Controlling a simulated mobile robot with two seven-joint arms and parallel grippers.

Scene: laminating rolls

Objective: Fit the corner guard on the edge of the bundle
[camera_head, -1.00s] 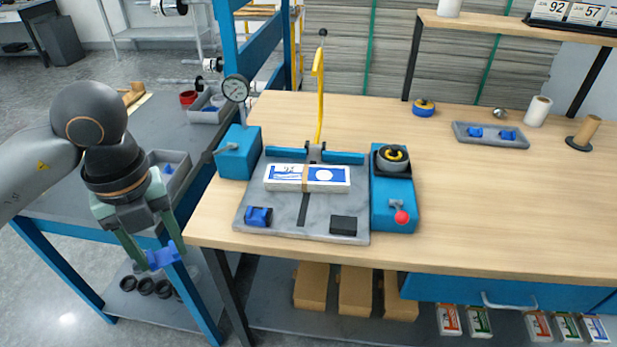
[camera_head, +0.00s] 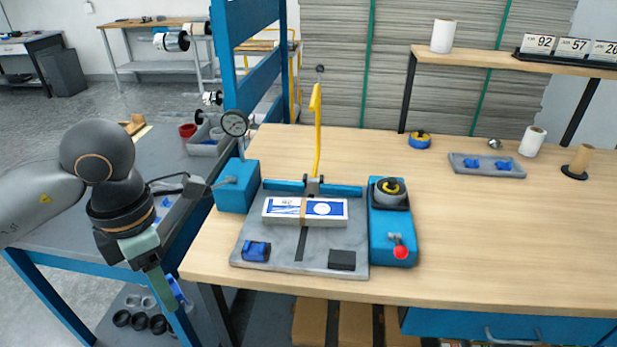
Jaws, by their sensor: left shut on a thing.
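The bundle (camera_head: 282,208) is a flat white-and-blue stack with a tan band round its middle. It lies on the grey plate (camera_head: 290,257) of the strapping station. My left gripper (camera_head: 168,288) is left of the bench's front left corner, seen nearly edge-on. It is shut on a blue corner guard (camera_head: 177,291), mostly hidden by the finger. The guard is apart from the bundle. Another blue piece (camera_head: 256,251) sits on the plate's front left corner; I cannot tell whether it is a guard. My right gripper is out of view.
A blue box (camera_head: 237,187) and dial gauge (camera_head: 234,123) stand left of the plate. A blue unit with a red knob (camera_head: 400,252) stands right. A yellow lever (camera_head: 317,130) rises behind. A tray (camera_head: 505,171) holds blue pieces. The bench's right front is clear.

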